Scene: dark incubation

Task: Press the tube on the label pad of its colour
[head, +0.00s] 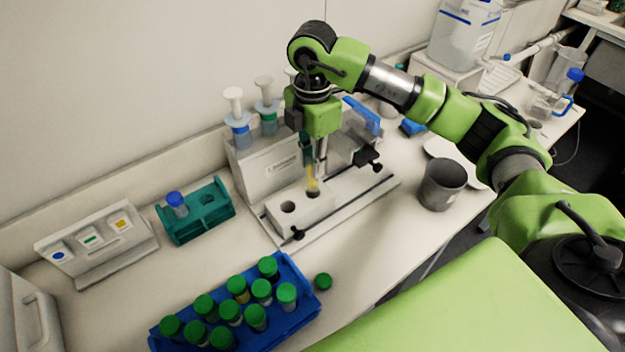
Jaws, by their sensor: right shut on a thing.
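My right gripper (315,160) points down over the white block of the bench device and is shut on a tube with yellow contents (312,181). The tube is upright. Its lower end is at a dark hole in the block, and I cannot tell whether it is inside or just above. The fingers hide its upper part. The label stand (122,250) at the left has a blue pad (58,256), a green pad (90,239) and a yellow pad (121,224) on its sloped face. My left gripper is out of view.
A teal rack (208,222) holds a blue-capped tube (177,204). A blue rack (290,318) with several green-capped tubes stands in front, with a loose green cap (323,282) beside it. A grey cup (442,184) stands right of the device (375,197). Several syringes stand behind.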

